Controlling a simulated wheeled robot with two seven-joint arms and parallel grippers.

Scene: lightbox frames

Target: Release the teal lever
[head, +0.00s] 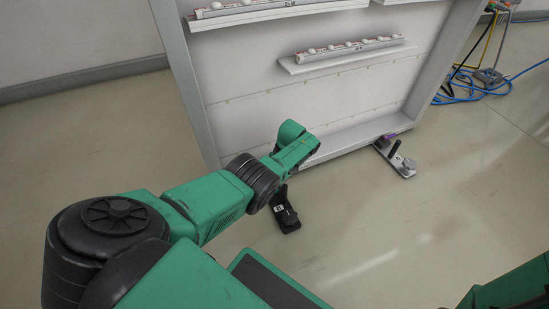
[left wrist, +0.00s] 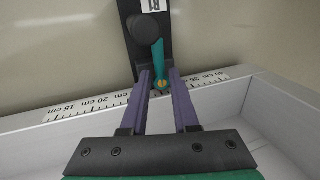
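The teal lever (left wrist: 159,60) shows in the left wrist view, on a black foot (left wrist: 133,50) with a round black knob beside it. A brass-coloured screw sits at the lever's near end. My left gripper (left wrist: 158,73) is open, its two purple fingers apart on either side of the lever's near end, with gaps on both sides. In the head view the black foot (head: 287,217) juts onto the floor from under the lightbox frame (head: 185,75); my left arm hides the left gripper and the lever there. My right gripper is out of view; only green arm parts show at lower right.
A grey foot (head: 402,164) with a purple part stands at the frame's right end. A centimetre scale (left wrist: 90,106) runs along the frame edge. Light strips (head: 350,50) sit on ledges above. Cables (head: 480,85) lie at upper right. The floor in front is clear.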

